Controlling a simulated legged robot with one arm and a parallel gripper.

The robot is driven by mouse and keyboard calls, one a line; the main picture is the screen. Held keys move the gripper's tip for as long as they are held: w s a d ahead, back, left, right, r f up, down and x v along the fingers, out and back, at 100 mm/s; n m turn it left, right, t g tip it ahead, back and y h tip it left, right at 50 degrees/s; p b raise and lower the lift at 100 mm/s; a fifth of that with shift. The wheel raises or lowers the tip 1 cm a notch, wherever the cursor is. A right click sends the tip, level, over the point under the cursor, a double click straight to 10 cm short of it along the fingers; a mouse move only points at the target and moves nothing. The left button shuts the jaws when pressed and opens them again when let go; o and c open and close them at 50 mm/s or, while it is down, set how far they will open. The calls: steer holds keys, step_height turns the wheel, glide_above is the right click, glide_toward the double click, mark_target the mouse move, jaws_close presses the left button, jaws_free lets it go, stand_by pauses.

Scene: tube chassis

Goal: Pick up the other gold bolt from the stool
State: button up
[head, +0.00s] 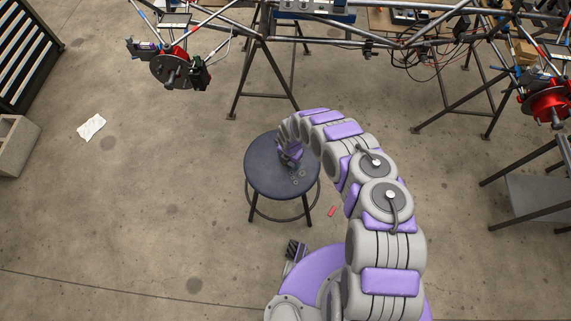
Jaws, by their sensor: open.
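The round dark stool (266,180) stands on the floor near the middle of the head view. My arm arches over from the lower right, and my gripper (291,156) points down over the right half of the stool seat. The gripper is open. Several tiny objects (298,177) lie on the seat just below and right of the gripper. They are too small to tell which is a gold bolt. The gripper and arm hide part of the seat's upper right. I cannot tell whether the fingertips touch the seat.
A tube chassis (330,40) on trestle legs stands behind the stool, with red and black hubs (172,70) at its corners. A small red object (332,211) lies on the floor right of the stool. A white rag (91,127) lies at left. The floor left of the stool is clear.

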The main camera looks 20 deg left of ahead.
steer(key=shift+d+r, duration=0.15)
steer(key=shift+d, duration=0.1)
steer(key=shift+a+f, duration=0.25)
steer(key=shift+a, duration=0.5)
steer(key=c, duration=0.6)
steer(key=shift+d, duration=0.15)
steer(key=shift+c, duration=1.4)
steer(key=shift+d+r, duration=0.15)
steer(key=shift+d, duration=0.2)
steer(key=shift+c, duration=0.9)
